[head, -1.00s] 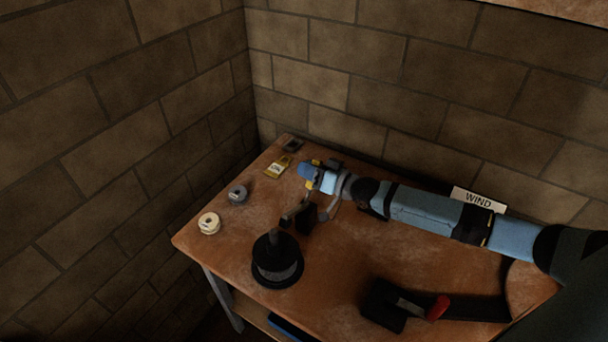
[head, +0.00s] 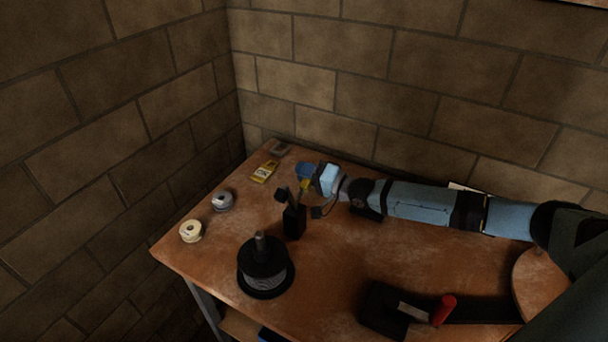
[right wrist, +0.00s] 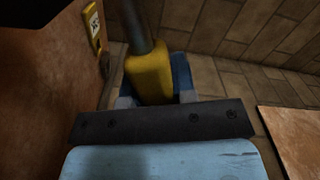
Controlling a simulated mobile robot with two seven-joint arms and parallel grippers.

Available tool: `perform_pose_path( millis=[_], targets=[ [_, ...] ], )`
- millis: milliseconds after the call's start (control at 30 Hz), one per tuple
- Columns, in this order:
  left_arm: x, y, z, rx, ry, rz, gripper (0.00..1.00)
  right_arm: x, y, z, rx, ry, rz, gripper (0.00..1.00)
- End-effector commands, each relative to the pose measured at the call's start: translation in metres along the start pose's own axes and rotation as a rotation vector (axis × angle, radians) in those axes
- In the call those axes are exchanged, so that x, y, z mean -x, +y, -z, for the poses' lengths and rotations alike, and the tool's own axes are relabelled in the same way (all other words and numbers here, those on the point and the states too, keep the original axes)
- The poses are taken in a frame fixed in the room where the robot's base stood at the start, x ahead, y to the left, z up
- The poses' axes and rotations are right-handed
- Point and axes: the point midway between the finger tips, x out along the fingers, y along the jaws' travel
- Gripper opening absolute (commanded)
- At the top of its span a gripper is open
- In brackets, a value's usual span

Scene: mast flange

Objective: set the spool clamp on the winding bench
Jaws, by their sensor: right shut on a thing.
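The spool clamp (head: 294,222) stands on the wooden winding bench (head: 340,265), behind a black spool (head: 265,272) on a grey post. I see its black upright body and a dark arm (head: 283,194) raised at its upper left. My right gripper (head: 307,177) is to the upper right of the body. In the right wrist view it is shut on the yellow grip (right wrist: 150,72) of a dark rod (right wrist: 136,25), which looks like the clamp's lever. The joint between rod and body is hidden. My left gripper is out of view.
A cream spool (head: 191,231) and a grey spool (head: 223,201) sit near the left edge. A yellow tag (head: 264,171) and a dark item (head: 279,148) lie at the back corner. A red-handled lever (head: 443,310) is at front right. Brick walls close the left and back.

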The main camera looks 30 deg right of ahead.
Motion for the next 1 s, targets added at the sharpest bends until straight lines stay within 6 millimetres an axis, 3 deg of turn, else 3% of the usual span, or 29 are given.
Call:
perform_pose_path(
  millis=[533,567,667,1000],
  targets=[
    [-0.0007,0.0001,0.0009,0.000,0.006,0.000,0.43,0.0000,0.0026,-0.0003,-0.030,0.000,-0.001,0.00],
    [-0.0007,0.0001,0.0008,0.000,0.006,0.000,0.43,0.0000,0.0026,-0.0004,-0.030,0.000,-0.001,0.30],
    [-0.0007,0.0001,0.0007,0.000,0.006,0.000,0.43,0.0001,0.0026,-0.0005,-0.029,0.000,-0.001,0.51],
    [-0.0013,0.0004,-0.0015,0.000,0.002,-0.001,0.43,0.0042,0.0031,-0.0007,-0.026,0.000,-0.001,0.51]
  ],
)
